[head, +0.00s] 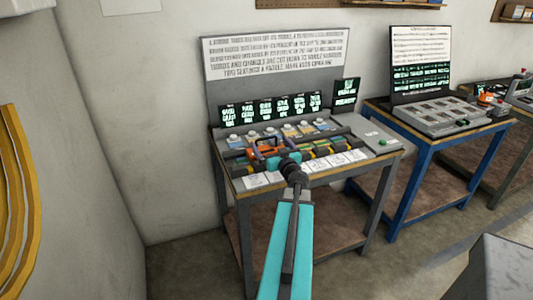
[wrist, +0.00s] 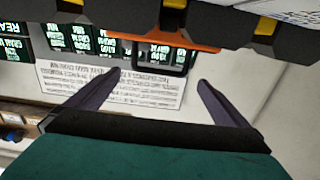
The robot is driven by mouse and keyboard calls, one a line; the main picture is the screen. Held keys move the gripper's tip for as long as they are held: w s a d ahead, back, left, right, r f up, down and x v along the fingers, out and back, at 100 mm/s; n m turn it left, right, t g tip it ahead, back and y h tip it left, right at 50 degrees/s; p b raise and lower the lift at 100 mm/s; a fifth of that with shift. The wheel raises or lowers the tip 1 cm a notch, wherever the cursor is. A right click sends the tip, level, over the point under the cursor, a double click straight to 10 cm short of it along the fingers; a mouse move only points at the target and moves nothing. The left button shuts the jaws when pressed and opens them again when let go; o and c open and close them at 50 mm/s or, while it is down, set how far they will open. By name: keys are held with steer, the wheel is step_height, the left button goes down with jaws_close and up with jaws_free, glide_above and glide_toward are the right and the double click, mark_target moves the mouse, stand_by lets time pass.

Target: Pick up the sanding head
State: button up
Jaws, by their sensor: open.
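My gripper (wrist: 160,78) is open and empty in the wrist view, its two dark fingers spread apart. In the head view its teal wrist is over the front of the grey-topped bench (head: 375,137). An orange piece with a dark loop handle (head: 265,148) is beside it there, just to the left. The orange piece also shows in the wrist view (wrist: 200,44), ahead of the fingers, with a visible gap to them. I cannot tell for sure which piece on the bench is the sanding head. My arm and wrist hide part of the bench front.
Several coloured pieces lie in a row on the bench, with white labels in front. A large sign board (head: 275,65) and small dark screens (head: 270,107) stand behind. A blue-framed table (head: 400,190) is to the right. A wall closes off the left.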

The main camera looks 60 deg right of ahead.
mark_target(267, 138)
steer(key=shift+w+d, duration=0.1)
steer(key=shift+f+p+x, duration=0.2)
steer(key=shift+p+x, duration=0.2)
steer(key=shift+x, duration=2.1)
steer(key=shift+d, duration=0.1)
steer(key=c, duration=2.1)
steer(key=shift+r, duration=0.25)
